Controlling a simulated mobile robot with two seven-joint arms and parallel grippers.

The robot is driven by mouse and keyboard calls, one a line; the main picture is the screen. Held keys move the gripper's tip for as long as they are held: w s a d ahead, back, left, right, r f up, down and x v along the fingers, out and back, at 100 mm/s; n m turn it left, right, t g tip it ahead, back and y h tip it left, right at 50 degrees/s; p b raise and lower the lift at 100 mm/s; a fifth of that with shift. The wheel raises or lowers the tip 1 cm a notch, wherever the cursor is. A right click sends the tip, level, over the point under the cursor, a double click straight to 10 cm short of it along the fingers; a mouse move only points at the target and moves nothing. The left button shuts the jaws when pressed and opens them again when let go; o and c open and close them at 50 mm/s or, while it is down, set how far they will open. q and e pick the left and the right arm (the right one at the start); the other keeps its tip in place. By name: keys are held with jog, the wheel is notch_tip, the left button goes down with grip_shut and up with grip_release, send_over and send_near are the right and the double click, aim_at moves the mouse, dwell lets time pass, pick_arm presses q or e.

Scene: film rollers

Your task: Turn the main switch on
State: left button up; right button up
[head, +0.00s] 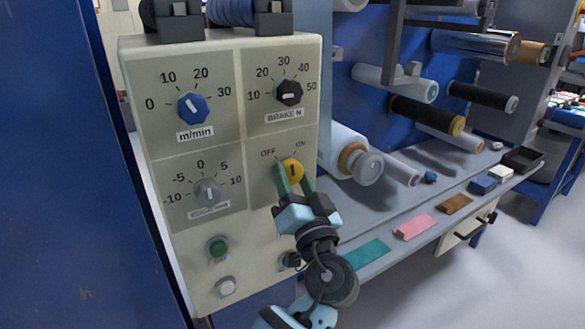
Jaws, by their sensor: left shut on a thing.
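The main switch (292,169) is a yellow round knob on the pale control panel (240,255), below the small OFF and ON labels. Its dark mark stands about upright, between the two labels. My left gripper (294,181) reaches up from below. Its green fingers are shut on the switch, one on each side, and cover part of its rim. My right gripper is not in view.
A blue m/min knob (192,107), black brake knob (289,93), grey edge knob (207,191), green button (217,246) and white button (226,287) surround the switch. Film rollers (355,160) and a grey shelf (400,215) with coloured pieces lie right. A blue wall stands left.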

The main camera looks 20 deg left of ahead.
pick_arm(q)
jog(key=m+h+p, duration=0.1)
jog(key=m+p, duration=0.1)
jog(key=m+h+p, duration=0.1)
jog(key=m+p, duration=0.1)
jog(key=p, duration=0.1)
jog(key=r+m+p, duration=0.1)
jog(key=m+p, duration=0.1)
jog(key=m, duration=0.1)
jog(key=shift+s+a+t+h, duration=0.1)
jog(key=shift+t+h, duration=0.2)
jog(key=shift+h, duration=0.1)
jog(key=m+h+p, duration=0.1)
jog(key=m+p, duration=0.1)
jog(key=p, duration=0.1)
jog(key=shift+m+p, duration=0.4)
jog(key=shift+p, duration=0.2)
jog(key=shift+f+h, duration=0.1)
jog(key=shift+h, duration=0.2)
jog(key=shift+m+p, duration=0.3)
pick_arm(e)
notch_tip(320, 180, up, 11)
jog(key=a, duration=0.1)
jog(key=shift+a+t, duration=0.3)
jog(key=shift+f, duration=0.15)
pick_arm(q)
jog(key=shift+f, duration=0.1)
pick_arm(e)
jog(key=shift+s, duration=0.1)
